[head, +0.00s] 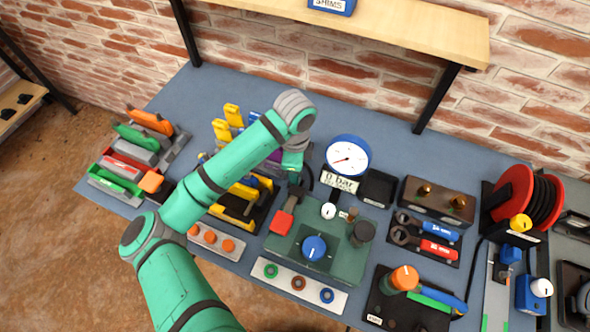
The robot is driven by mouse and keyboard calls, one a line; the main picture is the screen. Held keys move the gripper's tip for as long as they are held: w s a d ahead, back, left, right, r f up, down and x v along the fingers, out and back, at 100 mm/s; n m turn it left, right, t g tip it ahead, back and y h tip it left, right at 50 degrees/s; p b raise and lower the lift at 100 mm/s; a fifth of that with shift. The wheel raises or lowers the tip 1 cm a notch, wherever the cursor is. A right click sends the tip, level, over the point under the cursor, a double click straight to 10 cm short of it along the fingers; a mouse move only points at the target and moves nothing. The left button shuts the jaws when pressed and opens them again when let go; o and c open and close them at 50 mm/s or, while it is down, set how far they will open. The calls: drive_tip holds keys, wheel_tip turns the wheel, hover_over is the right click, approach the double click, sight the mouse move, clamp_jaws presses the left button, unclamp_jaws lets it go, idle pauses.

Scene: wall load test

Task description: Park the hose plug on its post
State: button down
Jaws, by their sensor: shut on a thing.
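My green arm reaches across the bench, and my gripper (294,180) points down just left of the pressure gauge (348,155). It is small and partly hidden by my wrist, and is shut on what appears to be the hose plug. A dark hose curves beside it, above the left back of the green test block (318,245). The plug's shape is too small and covered to make out. I cannot tell for certain which piece is its post; a short brown peg (352,214) stands upright on the block's back right.
The block carries a red lever (281,222), a blue knob (314,247) and a dark round knob (363,232). A 0 bar display (340,181) stands behind. Wrenches (430,232) and a hose reel (510,200) lie right. A wooden shelf (400,30) overhangs the back.

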drive_tip(key=c, duration=1)
unclamp_jaws()
drive_tip(key=shift+c, duration=0.2)
drive_tip(key=shift+s, duration=0.1)
drive_tip(key=shift+c, duration=0.2)
drive_tip(key=shift+o, duration=0.2)
drive_tip(key=shift+r, duration=4.05)
